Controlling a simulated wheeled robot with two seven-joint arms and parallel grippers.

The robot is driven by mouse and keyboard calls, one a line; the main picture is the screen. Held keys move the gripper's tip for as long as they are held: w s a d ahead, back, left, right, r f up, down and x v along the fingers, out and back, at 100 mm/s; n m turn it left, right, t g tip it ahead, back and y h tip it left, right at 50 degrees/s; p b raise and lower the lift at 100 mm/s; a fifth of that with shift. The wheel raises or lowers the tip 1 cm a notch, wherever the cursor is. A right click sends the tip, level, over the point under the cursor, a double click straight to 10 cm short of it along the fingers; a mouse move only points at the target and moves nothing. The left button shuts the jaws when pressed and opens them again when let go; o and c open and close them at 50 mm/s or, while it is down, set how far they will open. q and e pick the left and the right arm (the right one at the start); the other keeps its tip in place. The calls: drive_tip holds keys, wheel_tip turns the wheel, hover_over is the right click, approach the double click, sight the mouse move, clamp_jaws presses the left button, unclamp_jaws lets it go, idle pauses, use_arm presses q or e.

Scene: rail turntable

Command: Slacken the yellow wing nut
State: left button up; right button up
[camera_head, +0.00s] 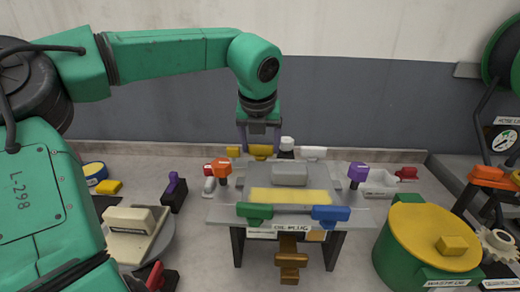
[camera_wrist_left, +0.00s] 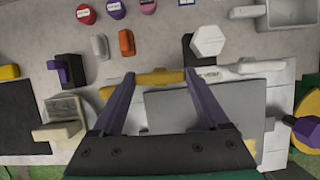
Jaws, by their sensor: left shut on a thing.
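The yellow wing nut (camera_head: 261,151) is at the back edge of the grey table with the oil plug label. My left gripper (camera_head: 260,146) reaches down over it from above, with one purple finger at each side. In the left wrist view the yellow wing nut (camera_wrist_left: 155,78) lies as a long bar between the fingertips of my left gripper (camera_wrist_left: 158,78), which is shut on it. Its yellow end also shows outside the left finger. The stud below it is hidden. My right gripper is not in view.
A white handle (camera_head: 313,152) and a white hexagonal knob (camera_head: 287,143) are close to the gripper's right. A green drum (camera_head: 390,250) with a yellow lid stands right.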

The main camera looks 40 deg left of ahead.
use_arm(q)
drive_tip(key=shift+r, duration=0.1)
idle(0.3)
drive_tip(key=o, duration=1.2)
drive_tip(key=shift+o, duration=0.2)
